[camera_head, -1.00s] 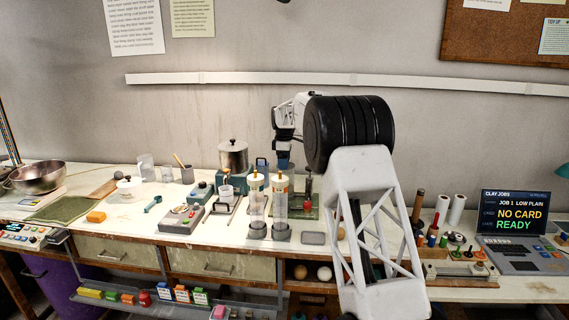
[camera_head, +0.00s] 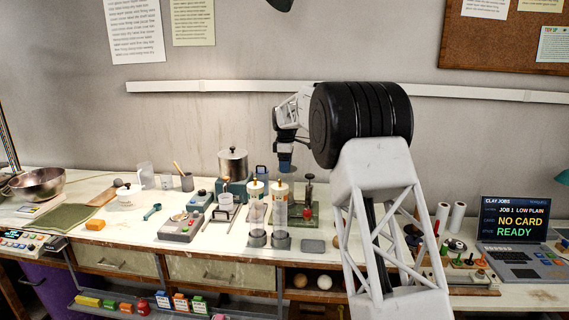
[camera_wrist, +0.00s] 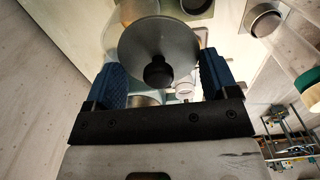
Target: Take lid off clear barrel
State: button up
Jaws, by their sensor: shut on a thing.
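My gripper (camera_head: 286,165) is above the back half of the bench, right of the lidded metal pot. In the wrist view, its blue fingers (camera_wrist: 164,80) stand wide apart on either side of a round grey lid (camera_wrist: 142,42) with a black knob, and they appear shut on its rim. Two clear upright cylinders (camera_head: 257,212) (camera_head: 281,215) in grey bases stand side by side in front of the gripper, with white and yellow parts at their tops. I cannot tell which vessel the grey lid belongs to. The space directly under the lid is hidden in the wrist view.
A metal pot (camera_head: 233,163) with its own black-knobbed lid stands left of the gripper. A small grey tray (camera_head: 313,246) lies at the front. A laptop (camera_head: 513,235) is at the right.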

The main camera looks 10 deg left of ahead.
jog(key=s+d+r, duration=0.1)
jog(key=s+d, duration=0.2)
jog(key=s, duration=0.8)
jog(key=shift+d, duration=0.15)
jog(key=shift+s, duration=0.15)
jog(key=shift+d, duration=0.1)
dwell(0.5)
jog(key=s+d+f+m, duration=0.3)
jog(key=d+m, duration=0.4)
jog(key=d, duration=0.5)
jog(key=s+d+f+m, duration=0.2)
jog(key=s+d+m, duration=0.1)
jog(key=d+m, duration=0.65)
jog(key=s+a+f+n, duration=0.8)
jog(key=s+a+n, duration=0.2)
jog(key=n, duration=0.6)
jog(key=shift+s+a, duration=0.2)
jog(key=shift+s, duration=0.85)
jog(key=shift+w+n, duration=0.15)
jog(key=shift+n, duration=0.1)
jog(key=shift+w+a+f, duration=0.25)
jog(key=shift+w+a, duration=0.3)
jog(key=shift+w, duration=2)
jog(key=shift+w+a+f, duration=0.25)
jog(key=shift+w+a, duration=0.3)
jog(key=shift+w, duration=2.05)
jog(key=shift+w+a+f, duration=0.25)
jog(key=shift+w+a, duration=0.3)
jog(key=shift+w, duration=2)
